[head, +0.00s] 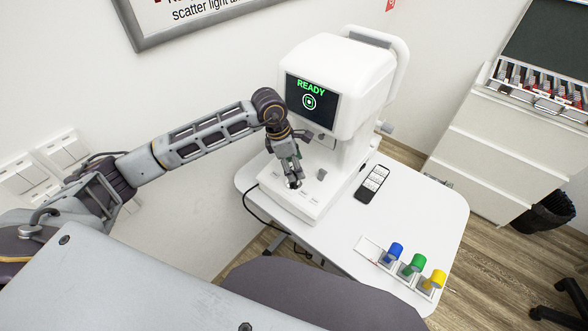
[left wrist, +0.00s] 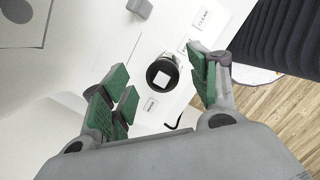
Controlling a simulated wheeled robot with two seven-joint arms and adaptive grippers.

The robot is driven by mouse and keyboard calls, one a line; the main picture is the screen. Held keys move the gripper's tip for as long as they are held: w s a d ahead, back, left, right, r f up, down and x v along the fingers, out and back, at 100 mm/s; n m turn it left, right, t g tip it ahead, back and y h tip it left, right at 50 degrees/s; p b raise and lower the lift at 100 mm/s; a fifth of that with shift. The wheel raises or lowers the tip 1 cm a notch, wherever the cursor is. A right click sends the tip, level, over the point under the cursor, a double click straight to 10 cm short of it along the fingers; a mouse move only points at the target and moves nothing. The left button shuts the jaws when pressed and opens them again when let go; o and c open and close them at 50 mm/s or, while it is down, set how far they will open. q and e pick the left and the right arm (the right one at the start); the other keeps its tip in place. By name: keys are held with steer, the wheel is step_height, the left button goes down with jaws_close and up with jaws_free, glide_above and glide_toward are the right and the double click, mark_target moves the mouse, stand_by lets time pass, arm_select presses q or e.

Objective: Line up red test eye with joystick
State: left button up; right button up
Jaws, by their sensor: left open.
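The white eye-test machine (head: 340,75) stands on a white table. Its dark screen (head: 311,101) reads READY in green above a green and white ring target; no red eye shows on it. The joystick (left wrist: 160,76) is a dark round knob with a pale square on top, standing on the machine's base. In the head view the fingers mostly hide it. My left gripper (head: 290,175) points down at the joystick from above. In the left wrist view its green-padded fingers (left wrist: 163,84) are open, spread to either side of the joystick, with gaps on both sides. My right gripper is not in view.
A grey knob (head: 321,174) sits right of the joystick. A phone (head: 372,183) lies on the table (head: 440,215). A white holder (head: 369,249) with blue (head: 393,253), green (head: 413,265) and yellow (head: 434,281) cylinders stands at the front right. White drawers (head: 490,150) stand beyond.

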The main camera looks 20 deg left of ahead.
arm_select(q)
steer(key=shift+r, duration=3.6)
steer(key=shift+s+f, duration=0.1)
steer(key=shift+s, duration=0.05)
